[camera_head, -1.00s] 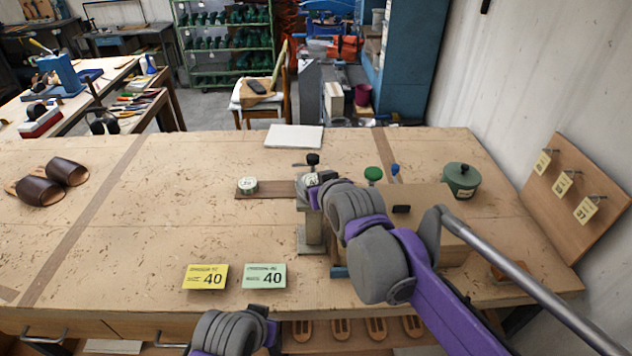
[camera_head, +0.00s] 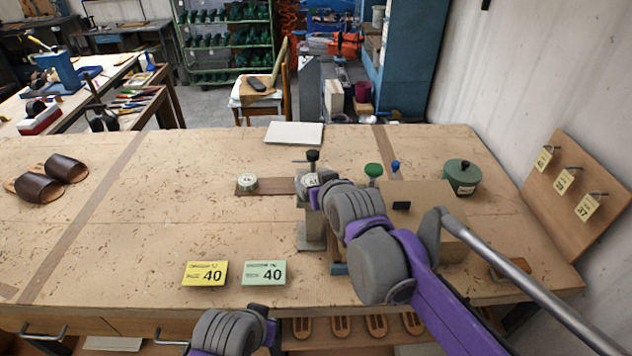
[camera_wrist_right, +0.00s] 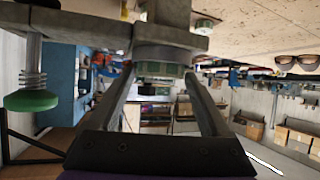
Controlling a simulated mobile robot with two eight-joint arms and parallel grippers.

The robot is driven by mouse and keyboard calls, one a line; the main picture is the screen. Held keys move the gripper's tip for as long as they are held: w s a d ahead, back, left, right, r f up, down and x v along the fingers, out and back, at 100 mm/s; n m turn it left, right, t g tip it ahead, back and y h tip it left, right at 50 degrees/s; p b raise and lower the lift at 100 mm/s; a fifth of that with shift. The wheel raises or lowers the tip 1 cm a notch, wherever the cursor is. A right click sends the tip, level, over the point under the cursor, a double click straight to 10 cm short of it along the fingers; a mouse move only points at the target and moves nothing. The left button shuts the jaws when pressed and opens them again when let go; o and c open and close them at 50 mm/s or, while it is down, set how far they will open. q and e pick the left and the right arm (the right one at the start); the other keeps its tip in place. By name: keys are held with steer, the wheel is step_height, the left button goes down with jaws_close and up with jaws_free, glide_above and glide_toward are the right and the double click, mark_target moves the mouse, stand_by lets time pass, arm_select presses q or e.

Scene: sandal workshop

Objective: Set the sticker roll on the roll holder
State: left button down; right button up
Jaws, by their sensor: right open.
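A white sticker roll with green print (camera_head: 311,180) is at the top of the grey roll holder (camera_head: 311,234), below its black knob. In the right wrist view, which is upside down, the roll (camera_wrist_right: 160,68) sits against the holder's grey arm (camera_wrist_right: 75,27). My right gripper (camera_wrist_right: 160,80) is open, with one finger on each side of the roll. The wrist partly hides the holder in the head view. Of my left arm only a grey and purple link shows at the bottom; its gripper is out of view.
A second small roll (camera_head: 247,183) sits on a brown strip left of the holder. A cardboard-coloured box (camera_head: 425,205), a green-capped item (camera_head: 373,170) and a green pot (camera_head: 461,177) stand right. Yellow (camera_head: 205,273) and green (camera_head: 264,273) cards lie in front. The table's left middle is clear.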

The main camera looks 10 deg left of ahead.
arm_select(q)
steer(key=shift+t, duration=0.3)
steer(key=w+r+p, duration=0.1)
steer(key=r, duration=0.1)
steer(key=w+r+p, duration=0.1)
steer(key=r, duration=0.1)
steer(key=shift+w+p, duration=0.15)
steer(key=shift+p, duration=0.15)
arm_select(e)
steer(key=v, duration=1.1)
steer(key=shift+w, duration=0.1)
steer(key=s+d+f+m+g+h, duration=0.1)
steer(key=s+d+f+m+h, duration=0.1)
steer(key=s+d+f, duration=0.2)
steer(key=s+d+f+m+g+h, duration=0.1)
steer(key=s+d+f, duration=0.4)
steer(key=d, duration=0.8)
steer(key=s+d+f+m+g+h, duration=0.2)
steer(key=s+d+f, duration=0.3)
steer(key=d+f, duration=0.4)
steer(key=shift+s+f+m+h, duration=0.15)
steer(key=shift+f+m+h, duration=0.35)
steer(key=shift+m+h, duration=0.2)
steer(key=shift+d, duration=0.15)
